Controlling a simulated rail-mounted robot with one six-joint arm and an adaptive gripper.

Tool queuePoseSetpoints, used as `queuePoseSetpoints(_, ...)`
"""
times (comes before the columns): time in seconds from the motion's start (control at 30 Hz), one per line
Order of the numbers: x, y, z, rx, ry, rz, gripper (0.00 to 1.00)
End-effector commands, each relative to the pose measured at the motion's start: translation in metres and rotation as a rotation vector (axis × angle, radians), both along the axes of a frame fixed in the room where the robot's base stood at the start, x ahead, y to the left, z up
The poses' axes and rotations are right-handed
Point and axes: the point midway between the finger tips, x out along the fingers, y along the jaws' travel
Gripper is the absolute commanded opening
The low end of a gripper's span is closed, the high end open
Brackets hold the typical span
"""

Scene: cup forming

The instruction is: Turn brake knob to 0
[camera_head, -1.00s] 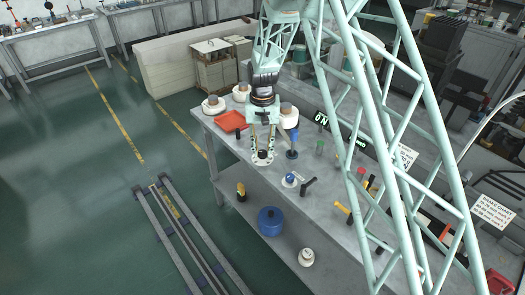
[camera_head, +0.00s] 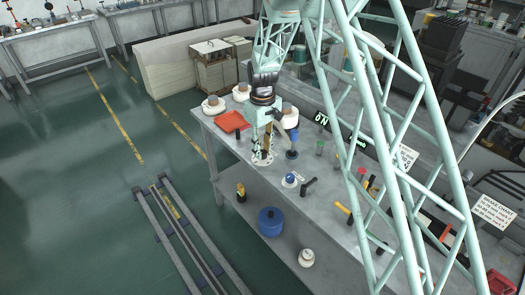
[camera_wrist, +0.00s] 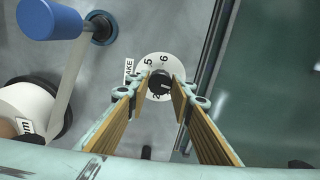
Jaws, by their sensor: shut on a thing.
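The brake knob (camera_wrist: 159,82) is a small black knob at the centre of a round white dial (camera_wrist: 157,60) in the wrist view. The digits 5 and 6 read at the dial's top; the other marks are hidden or unclear, and I cannot tell which number the knob points to. A partly covered label (camera_wrist: 129,68) ending in "AKE" stands left of the dial. My gripper (camera_wrist: 160,90) is shut on the knob, with one finger on each side. In the head view my gripper (camera_head: 263,150) points down at the dial (camera_head: 262,160) on the workbench; the knob is hidden there.
A blue-handled lever (camera_wrist: 50,18) stands close to the left of my fingers. A white cylinder (camera_wrist: 25,108) is at the wrist view's left edge. In the head view an orange tray (camera_head: 232,121), a blue button (camera_head: 290,178) and a black lever (camera_head: 309,187) share the workbench (camera_head: 270,190).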

Motion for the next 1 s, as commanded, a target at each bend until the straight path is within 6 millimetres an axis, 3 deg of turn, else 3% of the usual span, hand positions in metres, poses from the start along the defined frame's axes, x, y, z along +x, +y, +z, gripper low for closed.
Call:
queuePoseSetpoints(0.3, 0.0004, 0.0001, 0.0004, 0.0, -0.001, 0.133, 0.11)
queuePoseSetpoints(0.83, 0.0004, 0.0001, 0.0005, 0.0, -0.001, 0.161, 0.11)
queuePoseSetpoints(0.87, 0.0004, 0.0001, 0.0005, 0.0, -0.001, 0.161, 0.22)
queuePoseSetpoints(1.0, 0.0004, 0.0001, 0.0004, 0.001, -0.001, 0.161, 0.34)
